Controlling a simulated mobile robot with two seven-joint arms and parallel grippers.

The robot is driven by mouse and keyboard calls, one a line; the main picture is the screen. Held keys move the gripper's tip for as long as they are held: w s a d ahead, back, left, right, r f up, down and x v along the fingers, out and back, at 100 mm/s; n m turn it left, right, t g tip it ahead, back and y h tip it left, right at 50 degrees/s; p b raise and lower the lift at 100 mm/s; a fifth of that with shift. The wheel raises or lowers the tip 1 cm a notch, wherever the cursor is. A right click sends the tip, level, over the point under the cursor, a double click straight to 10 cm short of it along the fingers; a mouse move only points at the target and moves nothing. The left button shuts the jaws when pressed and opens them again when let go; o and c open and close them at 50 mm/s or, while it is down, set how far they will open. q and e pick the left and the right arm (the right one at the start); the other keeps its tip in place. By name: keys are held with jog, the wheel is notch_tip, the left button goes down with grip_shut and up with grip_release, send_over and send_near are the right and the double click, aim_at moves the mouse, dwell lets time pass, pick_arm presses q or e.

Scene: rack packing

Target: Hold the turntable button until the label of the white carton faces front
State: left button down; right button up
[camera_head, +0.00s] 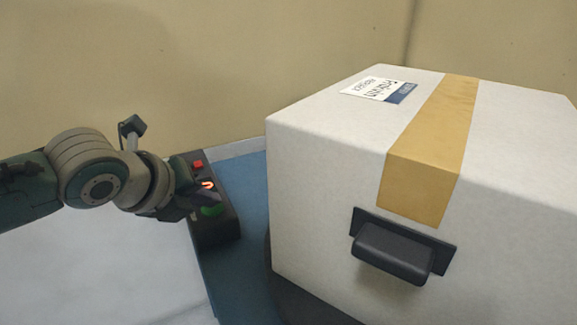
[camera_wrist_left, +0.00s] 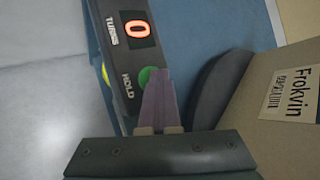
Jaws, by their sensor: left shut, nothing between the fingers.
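The white carton (camera_head: 325,210) has tan tape and a black handle (camera_head: 393,250) on the face toward me in the head view. A label (camera_head: 378,89) lies on its top, its text upside down to me. The carton stands on the dark turntable (camera_wrist_left: 217,88). The black control box (camera_head: 217,236) has a green button (camera_wrist_left: 147,75) marked HOLD. My left gripper (camera_head: 190,207) is shut and empty, its fingertips at the button's edge; I cannot tell whether they press it. My right gripper is out of view.
The box also has a red button (camera_head: 197,165) and a lit display (camera_wrist_left: 137,29) reading 0. The box is on a blue surface (camera_head: 240,180) close beside the carton. A beige wall (camera_head: 200,60) stands behind. Pale floor (camera_head: 90,270) lies at the left.

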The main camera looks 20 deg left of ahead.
aim_at(209, 213)
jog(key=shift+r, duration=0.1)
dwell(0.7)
pick_arm(q)
jog(key=shift+r+p, duration=0.85)
jog(key=shift+p, duration=0.2)
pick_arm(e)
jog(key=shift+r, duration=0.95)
pick_arm(q)
notch_tip(209, 213, up, 5)
jog(key=p, duration=0.5)
jog(key=shift+p, duration=0.35)
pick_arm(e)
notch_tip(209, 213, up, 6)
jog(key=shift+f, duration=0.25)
